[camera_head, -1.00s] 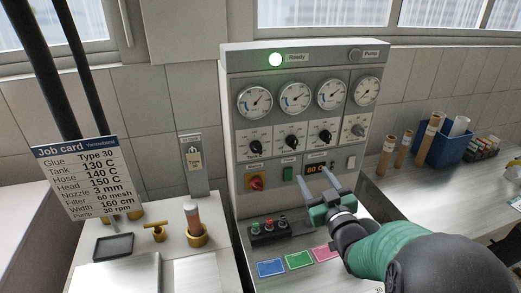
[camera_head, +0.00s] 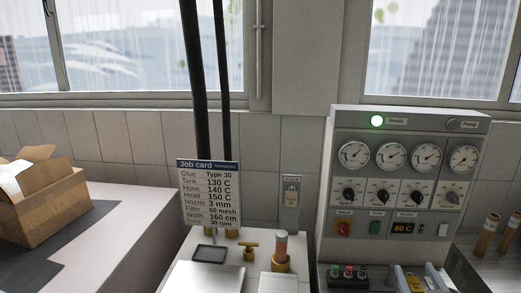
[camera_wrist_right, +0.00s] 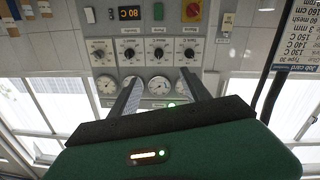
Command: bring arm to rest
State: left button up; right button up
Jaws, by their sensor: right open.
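The grey control panel (camera_head: 340,208) stands at the right in the head view, with round gauges, black dials, a lit green Ready lamp (camera_head: 377,121) and a display (camera_head: 404,227) reading 80 C. My right gripper (camera_head: 422,274) shows only at the bottom edge, in front of the panel's lower part, with its two grey fingers apart. In the right wrist view the right gripper (camera_wrist_right: 160,78) is open and empty, its fingers pointing at the panel, which looks upside down there. My left gripper is not in view.
A job card (camera_head: 208,193) stands left of the panel. An open cardboard box (camera_head: 45,212) is at the far left. Brown tubes (camera_head: 487,234) stand at the right.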

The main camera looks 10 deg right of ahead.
jog(key=s+a+f+g+y, duration=0.2)
jog(key=a+f+g+y, duration=0.5)
jog(key=a+f, duration=1)
jog(key=s+a+f+n+g, duration=0.1)
jog(key=s+a+f+g, duration=0.4)
jog(key=s+a+g, duration=0.2)
jog(key=shift+s+a+f+n+h, duration=0.25)
jog(key=shift+s+a+n+h, duration=0.05)
jog(key=shift+s+a, duration=0.5)
jog(key=shift+d, duration=0.1)
